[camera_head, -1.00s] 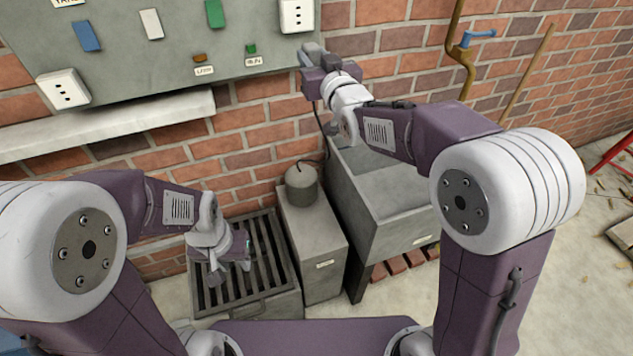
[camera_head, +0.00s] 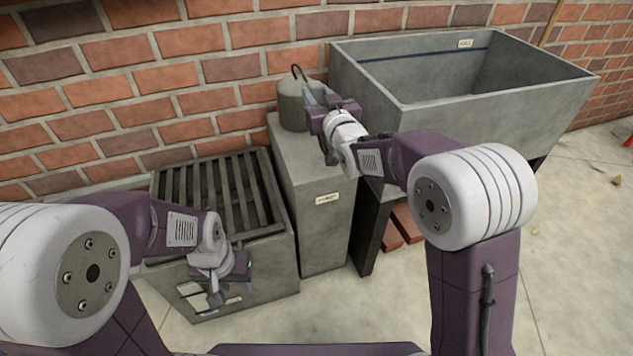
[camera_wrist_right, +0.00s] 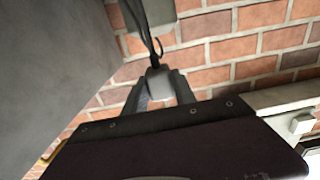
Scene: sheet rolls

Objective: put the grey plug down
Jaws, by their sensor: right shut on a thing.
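The grey plug (camera_wrist_right: 157,82) is between the fingertips of my right gripper (camera_wrist_right: 160,88) in the right wrist view, with its dark cord running away towards a grey body. In the head view my right gripper (camera_head: 322,98) is shut on it, just right of the grey cylindrical can (camera_head: 292,107) on the narrow cabinet. The plug itself is hard to make out there. A dark cord loops over the can. My left gripper (camera_head: 215,292) hangs in front of the slatted box; its finger gap is unclear.
The narrow grey cabinet (camera_head: 322,225) stands between the slatted box (camera_head: 270,268) and a large grey sink (camera_head: 480,130). The sink's rim and wall are close to my right gripper. A brick wall (camera_head: 130,85) is behind. Open floor (camera_head: 575,250) lies at the right.

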